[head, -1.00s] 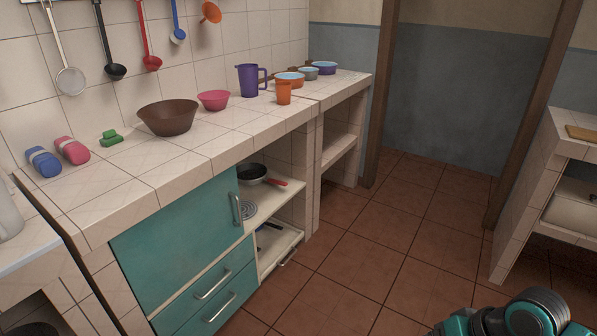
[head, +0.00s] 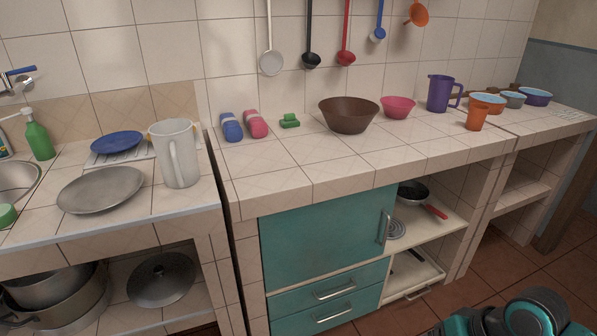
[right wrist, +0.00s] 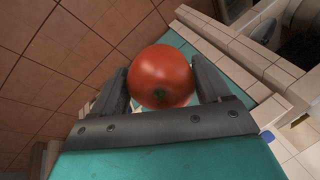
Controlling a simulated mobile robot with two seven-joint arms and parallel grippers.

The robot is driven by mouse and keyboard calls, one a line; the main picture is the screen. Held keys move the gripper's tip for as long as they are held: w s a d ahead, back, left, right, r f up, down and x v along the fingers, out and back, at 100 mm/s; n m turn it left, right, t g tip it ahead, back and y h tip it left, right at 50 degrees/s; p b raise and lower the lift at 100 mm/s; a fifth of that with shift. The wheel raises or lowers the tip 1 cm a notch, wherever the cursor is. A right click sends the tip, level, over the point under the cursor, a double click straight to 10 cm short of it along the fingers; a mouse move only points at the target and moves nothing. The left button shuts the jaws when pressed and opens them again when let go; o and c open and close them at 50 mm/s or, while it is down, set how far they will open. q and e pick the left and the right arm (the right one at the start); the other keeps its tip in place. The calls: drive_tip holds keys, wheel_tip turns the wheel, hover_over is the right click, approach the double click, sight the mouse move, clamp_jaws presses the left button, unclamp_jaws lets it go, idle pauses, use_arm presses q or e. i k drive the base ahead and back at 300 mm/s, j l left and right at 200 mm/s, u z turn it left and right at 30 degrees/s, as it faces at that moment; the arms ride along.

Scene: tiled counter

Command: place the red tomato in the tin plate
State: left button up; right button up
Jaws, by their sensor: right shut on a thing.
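The tin plate (head: 101,189) is a round grey metal plate lying flat on the left counter in the head view, left of a pale grey pitcher (head: 176,153). The red tomato (right wrist: 161,76) shows in the right wrist view, between the two dark fingers of my right gripper (right wrist: 163,88), which is shut on it. In the head view only part of my right arm shows at the bottom right; the tomato and right gripper are out of that frame. My left gripper is in neither view.
A blue plate (head: 117,142) lies behind the tin plate, with a green soap bottle (head: 38,137) and a sink (head: 18,177) to the left. A brown bowl (head: 348,116) and pink bowl (head: 397,107) stand on the middle counter. That counter's front is clear.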

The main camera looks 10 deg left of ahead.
sight(116, 188)
drive_tip(key=i+l+u, duration=0.1)
drive_tip(key=u, duration=0.3)
drive_tip(key=i+l+u, duration=0.1)
drive_tip(key=u, duration=0.35)
drive_tip(key=l+u, duration=0.2)
drive_tip(key=u, duration=0.2)
drive_tip(key=i+l+u, duration=0.1)
drive_tip(key=u, duration=0.3)
drive_tip(key=l+u, duration=0.25)
drive_tip(key=u, duration=0.2)
